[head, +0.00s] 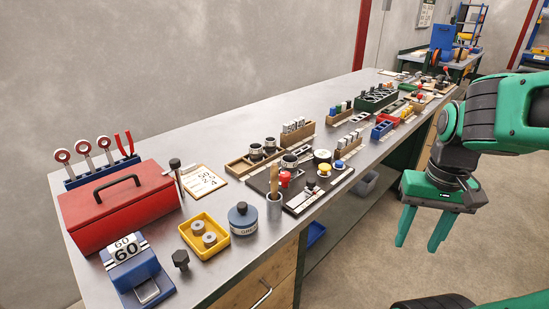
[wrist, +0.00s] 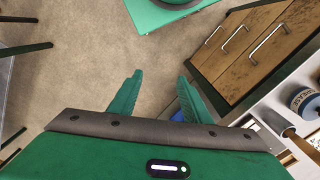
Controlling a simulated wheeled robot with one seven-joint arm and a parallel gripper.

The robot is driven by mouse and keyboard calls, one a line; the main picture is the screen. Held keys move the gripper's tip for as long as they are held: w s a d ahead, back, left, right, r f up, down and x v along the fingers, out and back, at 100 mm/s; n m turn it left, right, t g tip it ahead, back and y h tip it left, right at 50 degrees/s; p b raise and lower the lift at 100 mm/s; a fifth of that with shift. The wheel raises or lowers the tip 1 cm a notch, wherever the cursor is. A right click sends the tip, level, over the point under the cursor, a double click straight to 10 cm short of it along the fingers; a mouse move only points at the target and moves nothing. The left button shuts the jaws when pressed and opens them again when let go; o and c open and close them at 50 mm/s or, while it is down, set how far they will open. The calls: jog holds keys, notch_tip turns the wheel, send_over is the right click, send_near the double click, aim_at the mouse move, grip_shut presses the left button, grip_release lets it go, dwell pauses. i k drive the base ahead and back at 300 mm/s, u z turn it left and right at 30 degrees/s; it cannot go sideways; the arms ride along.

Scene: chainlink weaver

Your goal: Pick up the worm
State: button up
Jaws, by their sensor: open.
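My gripper (head: 419,246) hangs open and empty to the right of the bench, over the floor, with its two green fingers pointing down. In the wrist view my gripper (wrist: 160,77) has its fingers apart, with only bare floor between them. I cannot tell for certain which object is the worm. Small parts that stand on the bench include a dark knobbed piece (head: 181,260) near the front edge and two grey rings (head: 203,233) in a yellow tray (head: 187,230). The gripper is apart from all of these.
The long metal bench (head: 235,260) carries a red toolbox (head: 120,205), a blue block marked 60 (head: 135,275), a round blue-grey container (head: 243,219), a black board with coloured knobs (head: 318,190), and wooden racks. Drawers (wrist: 240,45) are below.

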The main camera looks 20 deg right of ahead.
aim_at(290, 166)
jog(key=k, duration=1.15)
jog(key=z, duration=0.4)
jog(key=i, duration=1.85)
jog(key=u, duration=0.6)
